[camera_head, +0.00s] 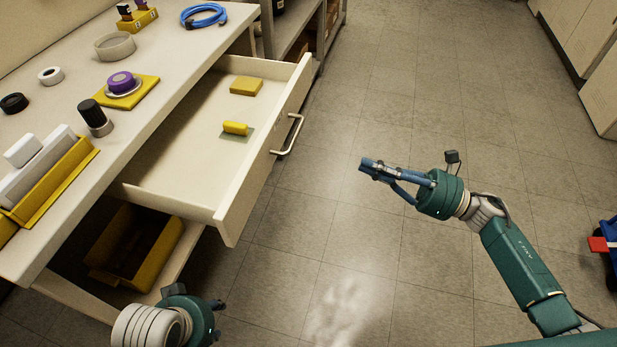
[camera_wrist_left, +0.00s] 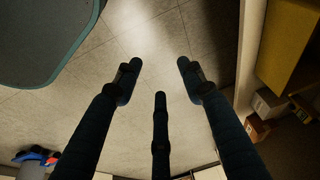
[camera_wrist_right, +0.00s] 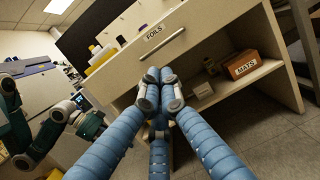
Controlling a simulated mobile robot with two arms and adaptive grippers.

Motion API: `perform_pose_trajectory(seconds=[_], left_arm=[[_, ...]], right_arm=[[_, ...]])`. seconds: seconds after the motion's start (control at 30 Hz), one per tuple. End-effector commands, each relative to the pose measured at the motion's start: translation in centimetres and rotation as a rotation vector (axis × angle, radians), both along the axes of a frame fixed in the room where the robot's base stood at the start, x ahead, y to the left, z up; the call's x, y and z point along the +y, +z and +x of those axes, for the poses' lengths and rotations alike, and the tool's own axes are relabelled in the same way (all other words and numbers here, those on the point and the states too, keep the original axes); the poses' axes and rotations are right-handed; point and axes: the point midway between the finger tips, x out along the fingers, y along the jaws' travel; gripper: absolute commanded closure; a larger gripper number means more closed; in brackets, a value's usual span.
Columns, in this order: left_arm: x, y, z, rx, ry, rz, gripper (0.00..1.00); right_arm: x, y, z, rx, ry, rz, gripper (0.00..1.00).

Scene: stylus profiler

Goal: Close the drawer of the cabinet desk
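The cabinet desk (camera_head: 190,67) stands at the left with its cream drawer (camera_head: 262,165) pulled well out over the floor. A yellow block (camera_head: 246,86) and a small yellow cylinder (camera_head: 235,128) lie inside. The drawer's metal handle (camera_head: 288,135) also shows in the right wrist view (camera_wrist_right: 162,47), under a "FOILS" label. My right gripper (camera_head: 369,166) is right of the handle, apart from it; its blue fingers meet with nothing between them. My left gripper (camera_wrist_left: 159,75) has its fingers spread and empty over the floor, and sits at the lower left of the head view, below the drawer.
The desktop carries a purple-topped piece on a yellow plate (camera_head: 148,90), a black-capped item (camera_head: 92,113), rings and a blue cable coil (camera_head: 204,15). A yellow bin (camera_head: 136,245) sits on the shelf under the drawer.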

Motion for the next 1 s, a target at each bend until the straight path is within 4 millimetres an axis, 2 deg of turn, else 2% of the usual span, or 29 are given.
perform_pose_trajectory(seconds=[0.03, 0.1, 0.27, 0.6, 0.8, 1.0], left_arm=[[0.0, -0.1, -0.2, -0.006, 0.0, 0.0, 0.6], [0.1, 0.5, -0.4, -0.008, 0.001, 0.0, 0.6], [0.1, 1.2, -0.5, -0.008, 0.001, 0.0, 0.6], [0.1, 1.8, -0.4, -0.009, 0.001, 0.0, 0.6], [0.0, 0.8, -0.1, -0.003, 0.0, 0.0, 0.6], [0.0, 0.1, 0.0, 0.001, 0.0, 0.001, 0.6]], right_arm=[[0.2, -0.4, -0.6, -0.055, 0.026, -0.027, 1.0], [0.6, 0.0, -1.1, -0.1, 0.049, -0.046, 1.0], [1.9, 0.6, -1.0, -0.116, 0.058, -0.051, 1.0], [8.3, 2.0, 1.1, -0.113, 0.055, -0.047, 1.0], [11.7, 2.5, 2.2, -0.111, 0.052, -0.049, 1.0], [13.3, 2.7, 2.8, -0.108, 0.051, -0.048, 1.0]])
